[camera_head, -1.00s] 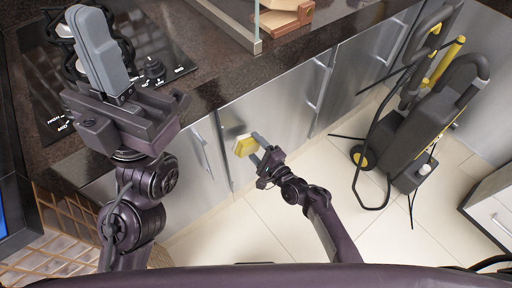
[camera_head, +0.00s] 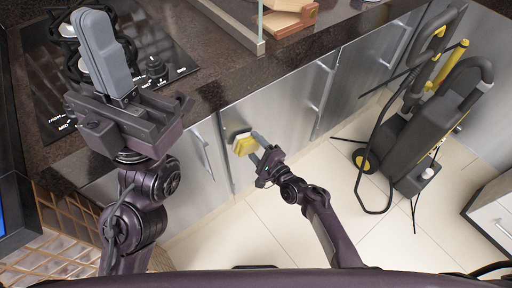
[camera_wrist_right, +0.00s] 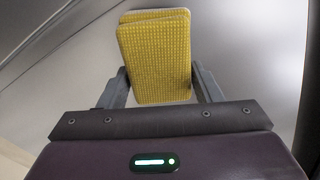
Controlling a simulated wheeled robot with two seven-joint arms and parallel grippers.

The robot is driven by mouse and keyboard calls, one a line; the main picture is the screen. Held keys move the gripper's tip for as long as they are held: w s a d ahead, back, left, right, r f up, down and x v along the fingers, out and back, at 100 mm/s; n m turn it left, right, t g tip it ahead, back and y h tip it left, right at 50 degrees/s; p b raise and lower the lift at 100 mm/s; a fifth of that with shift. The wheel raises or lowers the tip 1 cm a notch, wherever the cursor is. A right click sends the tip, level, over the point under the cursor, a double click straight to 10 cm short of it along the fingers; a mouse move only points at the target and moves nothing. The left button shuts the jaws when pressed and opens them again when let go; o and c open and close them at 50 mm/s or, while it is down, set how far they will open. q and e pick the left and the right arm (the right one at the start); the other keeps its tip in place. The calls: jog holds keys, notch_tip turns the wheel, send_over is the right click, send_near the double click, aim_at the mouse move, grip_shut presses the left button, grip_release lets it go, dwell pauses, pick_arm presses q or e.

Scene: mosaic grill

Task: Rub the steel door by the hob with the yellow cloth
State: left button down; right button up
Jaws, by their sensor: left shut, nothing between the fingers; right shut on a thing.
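The yellow cloth (camera_head: 240,143) is a folded pad, held by my right gripper (camera_head: 262,146) in front of the steel door (camera_head: 268,112) below the counter. In the right wrist view the cloth (camera_wrist_right: 158,50) sits between the two fingers of my right gripper (camera_wrist_right: 162,88), with the steel surface (camera_wrist_right: 245,50) behind it. The cloth is at or very near the door; I cannot tell whether it touches. My left gripper (camera_head: 98,50) is shut and empty, raised over the counter in front of the hob (camera_head: 150,62), hiding part of it.
The dark stone counter (camera_head: 215,75) runs above the steel doors, with a glass panel and a wooden box (camera_head: 290,18) on it. A black and yellow cleaning machine (camera_head: 420,130) stands on the right. The tiled floor (camera_head: 285,225) between is clear.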

jog(key=shift+w+a, duration=0.25)
jog(key=shift+w, duration=0.05)
jog(key=w+d+b, duration=0.1)
jog(key=w+d, duration=0.1)
jog(key=d, duration=0.1)
jog(key=shift+w+d, duration=0.1)
jog(key=shift+w, duration=0.1)
dwell(0.4)
jog(key=shift+s+a+r, duration=0.15)
jog(key=shift+s+a, duration=0.35)
jog(key=shift+a, duration=0.35)
jog(key=shift+s+a+p, duration=0.45)
jog(key=shift+s+a, duration=0.15)
jog(key=shift+a, duration=0.35)
jog(key=shift+r, duration=0.1)
jog(key=shift+s, duration=0.1)
